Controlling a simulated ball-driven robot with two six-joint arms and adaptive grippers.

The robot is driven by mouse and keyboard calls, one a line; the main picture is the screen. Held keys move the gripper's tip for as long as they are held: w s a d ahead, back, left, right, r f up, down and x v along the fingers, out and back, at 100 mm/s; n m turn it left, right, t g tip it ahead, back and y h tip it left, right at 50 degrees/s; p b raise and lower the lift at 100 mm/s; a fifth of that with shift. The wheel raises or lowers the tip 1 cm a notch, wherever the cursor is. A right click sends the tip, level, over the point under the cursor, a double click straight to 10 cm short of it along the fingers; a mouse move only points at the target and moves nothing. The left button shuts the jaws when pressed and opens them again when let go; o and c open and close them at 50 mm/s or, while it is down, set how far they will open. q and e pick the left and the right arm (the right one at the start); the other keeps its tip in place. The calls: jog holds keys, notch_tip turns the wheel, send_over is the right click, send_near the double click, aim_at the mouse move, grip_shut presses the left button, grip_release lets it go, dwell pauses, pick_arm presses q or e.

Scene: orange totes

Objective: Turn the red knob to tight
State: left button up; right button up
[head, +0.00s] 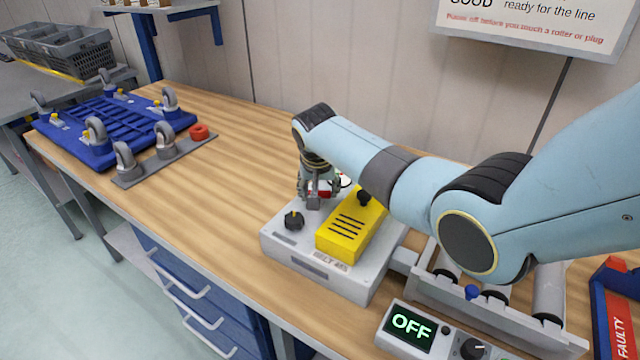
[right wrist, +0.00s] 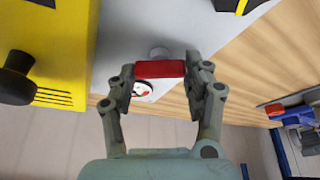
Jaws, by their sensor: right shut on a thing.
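The red knob (right wrist: 160,69) shows in the right wrist view as a red bar between the two fingers of my right gripper (right wrist: 161,78), which is shut on it. In the head view my right gripper (head: 318,198) points down at the back of a light grey unit (head: 285,246), and only a little red shows between its fingers. A small white dial (right wrist: 143,89) with a red mark sits beside the knob, partly hidden by it. I cannot read its setting. My left gripper is in no view.
A yellow box (head: 343,240) with a black knob and another black knob (head: 293,220) are on the unit, close to the gripper. A roller stand (head: 440,288) and an OFF display (head: 410,325) are at right. A blue caster frame (head: 100,130) lies far left; the table's middle is clear.

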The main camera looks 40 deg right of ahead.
jog(key=m, duration=0.2)
jog(key=shift+w+m+g+h, duration=0.1)
jog(key=shift+m+g+h, duration=0.2)
jog(key=shift+m+h, duration=0.1)
jog(key=shift+m+g+b, duration=0.5)
jog(key=shift+m+b, duration=0.25)
jog(key=shift+m, duration=0.75)
jog(key=shift+h, duration=0.3)
jog(key=o, duration=1.2)
jog(key=shift+a, duration=0.1)
jog(key=v, duration=1.2)
